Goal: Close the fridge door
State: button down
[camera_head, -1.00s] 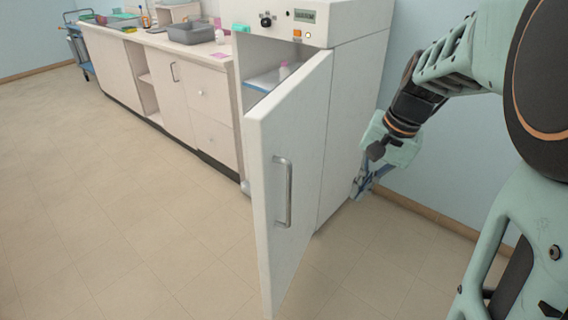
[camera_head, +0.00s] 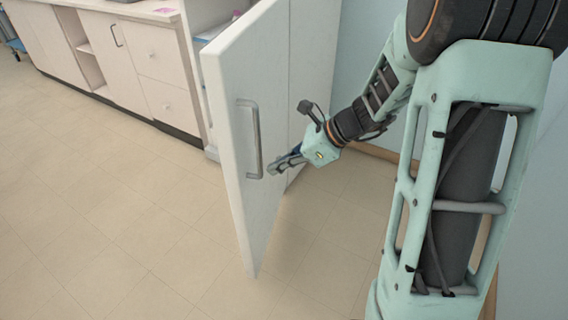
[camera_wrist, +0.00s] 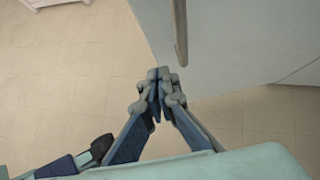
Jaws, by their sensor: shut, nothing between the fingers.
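The white fridge door (camera_head: 270,75) stands open, swung out from the fridge cabinet (camera_head: 312,62) with its outer face toward my arm. A grey bar handle (camera_head: 253,140) is on that face, near the free edge. My gripper (camera_head: 271,170) is shut and empty, just right of the handle's lower end in the head view. Whether it touches the door is unclear. In the wrist view my gripper (camera_wrist: 158,75) points at the door's pale face (camera_wrist: 225,45), and the handle (camera_wrist: 180,30) is above and right of the fingertips. The fridge inside is mostly hidden by the door.
A row of pale cabinets and drawers (camera_head: 165,75) runs left of the fridge. A blue cart (camera_head: 14,44) shows at the far left. The tiled floor (camera_head: 110,210) in front is clear. A blue wall (camera_head: 365,35) stands behind my arm.

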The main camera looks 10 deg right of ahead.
aim_at(241, 176)
jog(key=a+f, duration=0.1)
jog(key=a, duration=0.1)
jog(key=w+a+f+b, duration=0.1)
jog(key=a, duration=0.1)
jog(key=w+a+f, duration=0.1)
jog(key=shift+a+f, duration=0.1)
jog(key=shift+a, duration=0.3)
jog(key=shift+w+a, duration=0.25)
jog(key=shift+a, duration=0.15)
